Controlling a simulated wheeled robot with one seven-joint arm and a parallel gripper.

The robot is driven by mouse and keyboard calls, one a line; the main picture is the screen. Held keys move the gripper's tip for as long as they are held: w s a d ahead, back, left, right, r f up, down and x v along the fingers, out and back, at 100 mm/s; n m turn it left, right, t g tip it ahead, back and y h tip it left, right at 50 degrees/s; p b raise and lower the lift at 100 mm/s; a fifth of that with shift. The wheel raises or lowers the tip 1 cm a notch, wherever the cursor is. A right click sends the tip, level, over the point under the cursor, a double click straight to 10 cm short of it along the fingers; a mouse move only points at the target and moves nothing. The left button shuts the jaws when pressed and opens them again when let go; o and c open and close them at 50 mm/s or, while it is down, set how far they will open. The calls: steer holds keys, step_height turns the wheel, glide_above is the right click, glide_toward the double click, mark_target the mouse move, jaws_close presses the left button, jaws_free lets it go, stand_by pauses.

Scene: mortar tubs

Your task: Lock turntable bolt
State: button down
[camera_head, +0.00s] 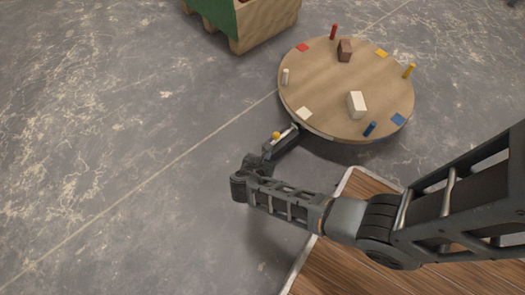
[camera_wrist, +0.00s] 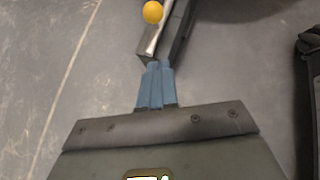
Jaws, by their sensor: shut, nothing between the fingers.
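The round wooden turntable (camera_head: 325,88) is at the upper right of the head view. At its near left edge is a bolt with a yellow knob (camera_head: 276,135) and a pale metal bar on a dark housing (camera_head: 287,146). The knob also shows at the top of the wrist view (camera_wrist: 153,12), with the bar (camera_wrist: 152,38) below it. My gripper (camera_wrist: 159,65) has its blue fingers shut and empty, with the tips at the near end of the housing. I cannot tell whether they touch it. In the head view my wrist hides the fingers.
The turntable carries a white block (camera_head: 356,104), a brown block (camera_head: 345,50), coloured pegs such as the blue one (camera_head: 370,129), and flat coloured squares. A green and wooden crate (camera_head: 255,22) stands at the top. Wooden planking (camera_head: 335,265) lies lower right. The grey floor at left is clear.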

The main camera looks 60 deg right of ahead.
steer(key=w+d+f+b, duration=0.1)
steer(key=d+b, duration=0.1)
steer(key=d, duration=0.4)
steer(key=shift+d+f, duration=0.15)
steer(key=shift+f, duration=0.1)
